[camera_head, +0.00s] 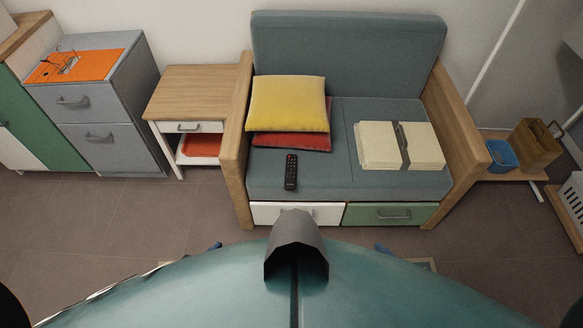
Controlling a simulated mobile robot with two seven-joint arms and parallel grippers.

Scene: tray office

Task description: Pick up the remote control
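The remote control (291,172) is black with small buttons, one of them red. It lies on the grey-blue seat of the armchair (269,178), near the front edge and left of the middle, its long side pointing away from me. Nothing covers it. Neither of my grippers shows clearly in the head view, so I cannot see whether they are open or shut.
A yellow cushion (288,103) on a red cushion (300,143) lies behind the remote. A folded cream blanket (378,146) with a dark strap lies to its right. Wooden armrests (235,150) flank the seat. A side table (197,90) stands left; floor in front is clear.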

